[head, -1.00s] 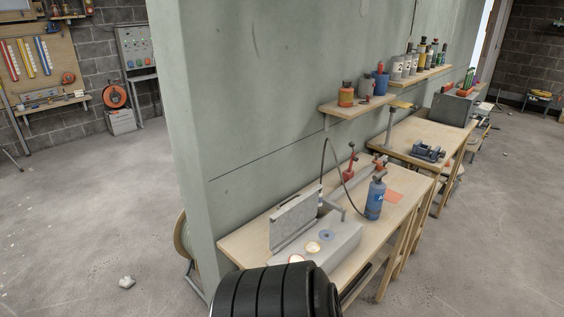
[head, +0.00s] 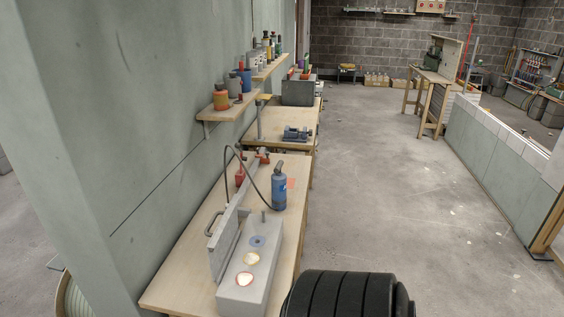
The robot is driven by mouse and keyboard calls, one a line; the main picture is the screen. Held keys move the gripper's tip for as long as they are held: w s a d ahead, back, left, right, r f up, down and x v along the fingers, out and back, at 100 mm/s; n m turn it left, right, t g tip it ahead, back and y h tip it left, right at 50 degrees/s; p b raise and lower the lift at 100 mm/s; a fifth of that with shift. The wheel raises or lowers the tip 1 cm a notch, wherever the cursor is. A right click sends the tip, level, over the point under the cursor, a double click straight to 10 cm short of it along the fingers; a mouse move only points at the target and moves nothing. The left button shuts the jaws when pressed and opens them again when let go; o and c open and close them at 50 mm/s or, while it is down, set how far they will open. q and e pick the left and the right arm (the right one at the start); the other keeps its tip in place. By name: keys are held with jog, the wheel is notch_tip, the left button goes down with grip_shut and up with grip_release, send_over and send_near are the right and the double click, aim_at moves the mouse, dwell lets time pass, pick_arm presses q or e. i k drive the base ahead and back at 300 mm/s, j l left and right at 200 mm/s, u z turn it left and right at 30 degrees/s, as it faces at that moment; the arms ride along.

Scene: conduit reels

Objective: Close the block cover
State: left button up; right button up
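The block (head: 250,268) is a long light-grey box on the near wooden workbench (head: 172,284), with several round openings along its top; two glow pale and one has a blue-grey ring. Its cover (head: 224,246) is a grey panel standing upright along the block's left side, with a dark handle (head: 213,222) on its outer face. The cover stands open and the block's top is exposed. Neither gripper is in view; a black ribbed part of my own arm (head: 345,295) shows at the bottom, right of the block.
A blue gas bottle (head: 279,188) with a dark hose stands behind the block. A green-grey wall (head: 110,130) with shelves (head: 226,110) runs along the left. A vise (head: 295,134) sits on the farther bench. Open concrete floor (head: 400,210) lies to the right.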

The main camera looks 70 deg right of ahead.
aim_at(217, 248)
jog(key=i+z, duration=0.2)
jog(key=z, duration=0.25)
jog(key=i+z, duration=0.2)
jog(key=z, duration=0.25)
jog(key=i+j+z, duration=0.15)
jog(key=z, duration=0.3)
jog(key=i+j+z, duration=0.15)
jog(key=z, duration=0.3)
jog(key=i+j+z, duration=0.1)
jog(key=j+z, duration=0.2)
jog(key=z, duration=0.15)
jog(key=j+z, duration=0.25)
jog(key=z, duration=0.25)
jog(key=i+j+z, duration=0.2)
jog(key=j+z, duration=0.2)
jog(key=k+l, duration=0.1)
jog(key=l, duration=0.15)
